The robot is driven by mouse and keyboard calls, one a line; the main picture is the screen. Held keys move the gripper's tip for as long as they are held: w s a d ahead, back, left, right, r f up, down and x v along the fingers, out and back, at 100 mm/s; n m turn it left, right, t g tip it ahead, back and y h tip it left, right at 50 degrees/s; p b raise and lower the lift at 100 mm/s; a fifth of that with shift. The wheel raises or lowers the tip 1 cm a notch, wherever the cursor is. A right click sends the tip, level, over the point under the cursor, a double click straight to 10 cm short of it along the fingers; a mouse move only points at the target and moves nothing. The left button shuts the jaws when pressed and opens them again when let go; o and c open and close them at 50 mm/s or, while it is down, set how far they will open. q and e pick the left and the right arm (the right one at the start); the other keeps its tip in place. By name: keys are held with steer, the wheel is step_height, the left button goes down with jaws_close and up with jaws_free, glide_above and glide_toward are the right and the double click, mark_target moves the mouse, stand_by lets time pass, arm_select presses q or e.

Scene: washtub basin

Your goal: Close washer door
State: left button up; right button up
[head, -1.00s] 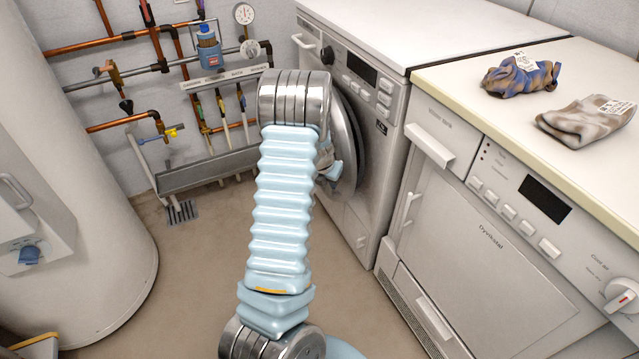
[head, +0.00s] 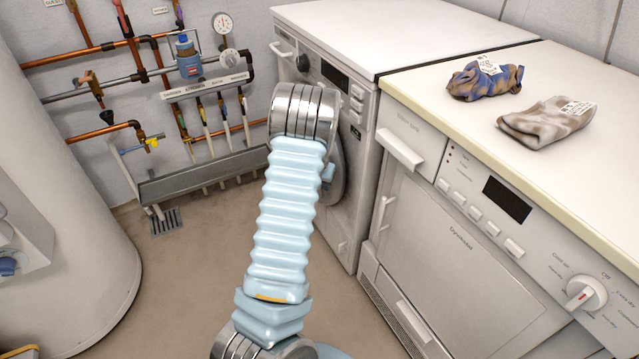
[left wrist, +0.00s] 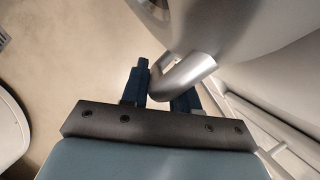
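The washer (head: 340,75) is the white machine at the back, left of the dryer. Its round grey door (head: 336,188) is largely hidden behind my left arm in the head view; only its right part shows, close to the washer's front. I cannot tell whether it is fully shut. My left gripper is hidden behind that arm. In the left wrist view its two dark blue fingers (left wrist: 162,90) stand apart. A curved silver bar (left wrist: 186,74), probably part of the door, reaches between them and covers the right finger's tip. My right gripper is out of view.
The dryer (head: 460,240) stands to the right of the washer, with two crumpled cloths (head: 485,78) (head: 546,122) on top. A white tank (head: 60,190) is at left. Pipes and a grey trough (head: 200,175) line the back wall. The floor between is clear.

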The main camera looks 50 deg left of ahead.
arm_select(q)
steer(key=shift+w+d+r, duration=0.15)
steer(key=shift+w+d, duration=0.15)
steer(key=shift+w, duration=0.15)
steer(key=s+v, duration=0.1)
steer(key=v, duration=1.2)
steer(key=shift+a+r, duration=0.2)
steer(key=shift+s, duration=0.1)
